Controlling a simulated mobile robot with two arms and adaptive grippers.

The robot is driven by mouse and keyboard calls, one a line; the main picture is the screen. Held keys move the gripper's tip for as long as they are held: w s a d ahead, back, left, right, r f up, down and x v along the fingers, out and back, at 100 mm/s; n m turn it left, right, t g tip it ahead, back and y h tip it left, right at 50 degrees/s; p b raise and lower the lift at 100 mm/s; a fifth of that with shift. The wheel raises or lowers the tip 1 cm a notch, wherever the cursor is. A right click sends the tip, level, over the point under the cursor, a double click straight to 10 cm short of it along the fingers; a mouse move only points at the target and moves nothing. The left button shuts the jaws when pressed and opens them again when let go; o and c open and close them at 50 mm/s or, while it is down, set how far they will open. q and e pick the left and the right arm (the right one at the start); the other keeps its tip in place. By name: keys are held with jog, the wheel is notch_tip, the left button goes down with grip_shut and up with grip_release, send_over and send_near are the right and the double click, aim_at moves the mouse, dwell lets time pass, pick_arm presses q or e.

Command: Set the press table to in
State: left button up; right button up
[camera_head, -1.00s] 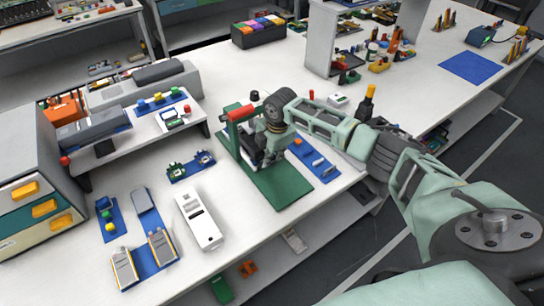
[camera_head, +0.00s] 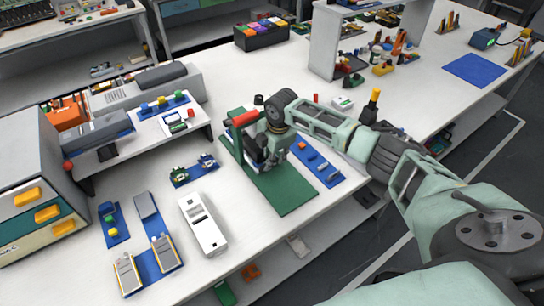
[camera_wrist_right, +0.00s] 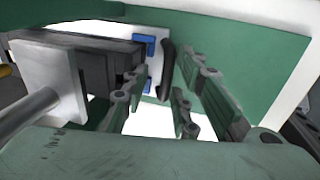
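The press stands on a green base plate (camera_head: 297,197) on the white bench, with a red handle (camera_head: 245,118) at its top. My right gripper (camera_head: 272,150) reaches down beside the press, and my wrist partly hides it. In the right wrist view the gripper's green fingers (camera_wrist_right: 162,95) are apart, with a dark upright bar (camera_wrist_right: 168,68) showing between and beyond them. Contact with the bar cannot be told. A dark block with a pale plate (camera_wrist_right: 48,82) and a metal rod lies left of the fingers. My left gripper is out of view.
A white device (camera_head: 203,225) lies left of the press base. Blue trays with small parts lie on both sides, one at the right (camera_head: 330,178). A grey drawer cabinet (camera_head: 30,160) stands at the far left. A white shelf stand (camera_head: 325,45) is behind.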

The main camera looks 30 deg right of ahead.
jog(key=shift+s, duration=0.1)
jog(key=shift+r, duration=0.25)
notch_tip(320, 180, up, 7)
jog(key=s, duration=0.1)
jog(key=shift+s, duration=0.2)
jog(key=shift+d+f, duration=0.1)
jog(key=shift+f, duration=0.05)
